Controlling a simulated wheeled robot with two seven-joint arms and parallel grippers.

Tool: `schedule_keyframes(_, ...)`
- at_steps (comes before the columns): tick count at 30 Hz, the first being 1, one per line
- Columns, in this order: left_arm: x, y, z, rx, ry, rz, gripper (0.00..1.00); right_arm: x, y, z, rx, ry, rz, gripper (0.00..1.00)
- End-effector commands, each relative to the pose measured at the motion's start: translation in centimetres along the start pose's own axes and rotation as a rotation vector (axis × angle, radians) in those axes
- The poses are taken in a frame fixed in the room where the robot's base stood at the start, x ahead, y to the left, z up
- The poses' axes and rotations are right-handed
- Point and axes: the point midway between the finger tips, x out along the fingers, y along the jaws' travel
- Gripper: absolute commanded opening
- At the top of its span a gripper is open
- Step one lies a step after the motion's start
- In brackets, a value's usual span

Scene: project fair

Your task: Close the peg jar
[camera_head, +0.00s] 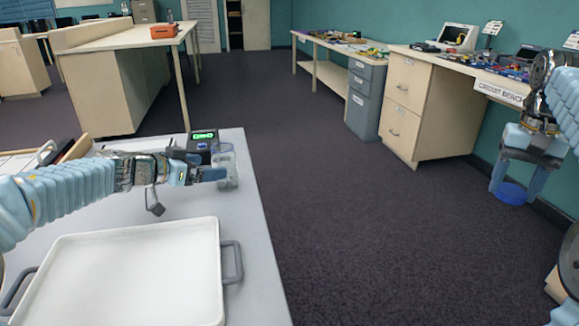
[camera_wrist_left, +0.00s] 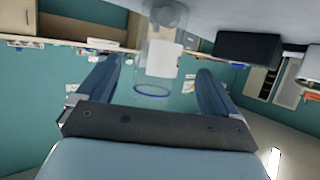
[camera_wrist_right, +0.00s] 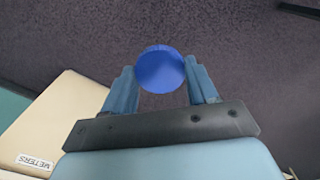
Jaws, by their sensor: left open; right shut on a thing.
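The clear peg jar (camera_head: 227,163) stands on the light table near its far right edge. In the left wrist view the open jar (camera_wrist_left: 160,60) shows a thin blue ring at its mouth. My left gripper (camera_head: 212,172) is open, its fingers pointing at the jar. In the left wrist view the fingers (camera_wrist_left: 157,80) lie to either side of the jar's line, with clear gaps. My right gripper (camera_head: 518,178) is shut on a round blue lid (camera_head: 511,193), held in the air over the floor, far right of the jar. The lid (camera_wrist_right: 160,69) sits between its fingertips.
A small black device with a green display (camera_head: 202,137) stands close behind the jar. A white tray with grey handles (camera_head: 130,275) lies at the table's front. The circuit bench (camera_head: 440,115) stands behind my right arm. Open dark floor (camera_head: 350,220) separates the table from it.

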Motion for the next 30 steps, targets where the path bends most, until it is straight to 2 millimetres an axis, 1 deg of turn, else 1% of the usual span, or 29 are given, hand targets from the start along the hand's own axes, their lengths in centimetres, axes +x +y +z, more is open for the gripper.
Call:
schedule_keyframes(1, 0.7, 0.0, 0.1, 0.000, 0.000, 0.001, 0.93, 0.2, 0.0, 0.0, 0.000, 0.000, 0.000, 0.30)
schedule_keyframes(4, 1.4, 0.0, 0.0, 0.000, 0.000, 0.000, 0.93, 0.2, 0.0, 0.0, 0.000, 0.000, 0.000, 0.30)
schedule_keyframes(13, 1.5, 0.0, -0.1, 0.000, 0.000, 0.000, 0.93, 0.2, 0.0, 0.0, 0.000, 0.000, 0.000, 0.30)
schedule_keyframes(15, 1.8, 0.0, 0.0, 0.000, 0.000, 0.000, 0.93, 0.3, 0.0, 0.0, 0.000, 0.000, 0.000, 0.30)
schedule_keyframes(17, 2.4, 0.1, 0.0, 0.001, 0.000, 0.001, 0.93, 0.5, 0.0, 0.0, 0.000, 0.000, 0.000, 0.30)
schedule_keyframes(21, 4.7, 0.2, -0.1, 0.000, 0.000, 0.001, 0.93, 1.0, 0.0, 0.0, 0.000, 0.000, 0.000, 0.30)
schedule_keyframes(24, 5.9, 0.2, -0.2, 0.001, -0.001, 0.000, 0.93, 1.1, 0.0, 0.0, 0.000, 0.000, 0.000, 0.30)
schedule_keyframes(27, 6.6, 0.2, -0.3, 0.000, 0.000, 0.000, 0.93, 1.2, 0.0, 0.0, 0.000, 0.000, 0.000, 0.30)
schedule_keyframes(30, 6.7, 0.2, -0.3, 0.000, 0.001, -0.001, 0.93, 1.1, 0.0, 0.0, 0.000, 0.000, 0.000, 0.30)
